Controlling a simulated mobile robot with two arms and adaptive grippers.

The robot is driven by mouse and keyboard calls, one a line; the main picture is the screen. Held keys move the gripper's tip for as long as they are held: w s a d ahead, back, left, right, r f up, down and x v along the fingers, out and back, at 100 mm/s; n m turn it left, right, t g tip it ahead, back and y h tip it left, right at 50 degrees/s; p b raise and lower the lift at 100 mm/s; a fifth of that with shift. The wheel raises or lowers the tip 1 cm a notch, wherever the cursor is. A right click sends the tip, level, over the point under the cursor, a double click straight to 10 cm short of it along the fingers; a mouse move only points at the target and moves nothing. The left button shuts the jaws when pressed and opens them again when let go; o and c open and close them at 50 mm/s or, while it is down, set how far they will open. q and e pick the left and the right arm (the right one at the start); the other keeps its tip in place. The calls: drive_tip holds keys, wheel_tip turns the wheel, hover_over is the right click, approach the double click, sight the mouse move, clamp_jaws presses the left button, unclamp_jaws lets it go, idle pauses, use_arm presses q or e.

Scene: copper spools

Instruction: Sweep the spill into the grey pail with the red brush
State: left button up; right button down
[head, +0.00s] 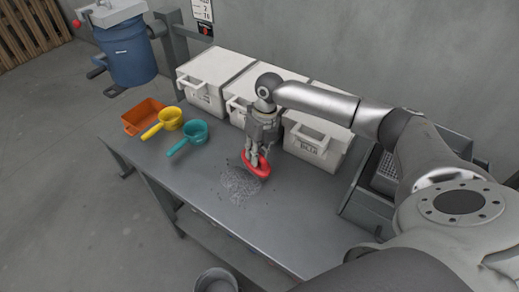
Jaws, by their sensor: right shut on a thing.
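The spill (239,186) is a patch of small grey bits on the dark grey table, near its front edge. My right gripper (254,158) points down over the table and is shut on the red brush (262,169). The brush is at the back right edge of the spill; its bristles are hidden, so I cannot tell if it touches the table. The grey pail (214,282) is below the table's front edge, cut off by the bottom of the picture. My left gripper is not in view.
Several white lidded bins (317,139) line the back of the table (285,222). A teal scoop (194,132), a yellow scoop (169,118) and an orange tray (143,114) are at the left. A dark crate (366,205) stands at the right. The table around the spill is clear.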

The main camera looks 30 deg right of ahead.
drive_tip(key=shift+s+a, duration=0.2)
drive_tip(key=shift+a, duration=0.5)
drive_tip(key=shift+s+a, duration=0.2)
drive_tip(key=shift+a, duration=0.45)
drive_tip(key=shift+s+a, duration=0.2)
drive_tip(key=shift+a, duration=0.5)
drive_tip(key=shift+s+a, duration=0.25)
drive_tip(key=shift+a, duration=0.6)
drive_tip(key=shift+s+a, duration=0.25)
drive_tip(key=shift+a, duration=0.6)
drive_tip(key=shift+s+a, duration=0.25)
drive_tip(key=shift+a, duration=0.6)
drive_tip(key=shift+s+a, duration=0.3)
drive_tip(key=shift+a, duration=0.65)
drive_tip(key=shift+s+a, duration=0.25)
drive_tip(key=shift+a, duration=0.7)
drive_tip(key=shift+s+a, duration=0.3)
drive_tip(key=shift+a, duration=0.65)
drive_tip(key=shift+s+a+b, duration=0.1)
drive_tip(key=shift+s+a, duration=0.15)
drive_tip(key=shift+a, duration=0.6)
drive_tip(key=shift+s+a+b, duration=0.15)
drive_tip(key=shift+s+a, duration=0.1)
drive_tip(key=shift+a, duration=0.65)
drive_tip(key=shift+s+a+b, duration=0.1)
drive_tip(key=shift+s+a, duration=0.15)
drive_tip(key=shift+a, duration=0.6)
wheel_tip(320, 180, up, 5)
drive_tip(key=p, duration=0.5)
drive_tip(key=shift+a, duration=0.1)
